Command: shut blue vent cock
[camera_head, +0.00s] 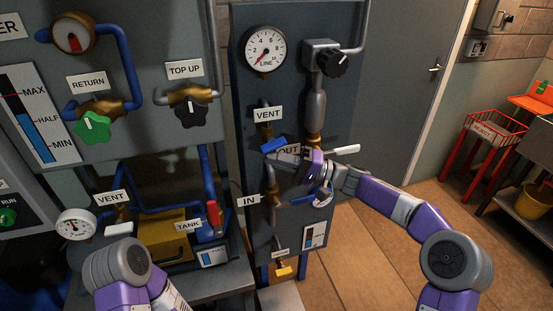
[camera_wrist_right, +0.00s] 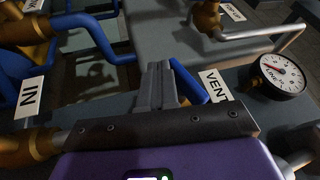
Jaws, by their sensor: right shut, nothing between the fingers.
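The upper vent cock on the middle panel has a brass body (camera_head: 266,130) under a VENT label (camera_head: 267,113). Its blue lever (camera_head: 274,145) lies slanted, close to the OUT label. My right gripper (camera_head: 302,163) is at the panel just below and right of that lever. In the right wrist view my shut fingers (camera_wrist_right: 160,80) point at the panel with nothing between them. A blue lever (camera_wrist_right: 188,82) shows just behind and right of them, near the VENT label (camera_wrist_right: 216,87); I cannot tell whether they touch. My left arm shows at lower left; its gripper is not visible.
A LINE gauge (camera_head: 264,50) and a black knob (camera_head: 334,63) sit above. A white lever (camera_head: 346,149) sticks out right of my right gripper, above my wrist. The IN label (camera_head: 248,201) and its blue-handled valve are below.

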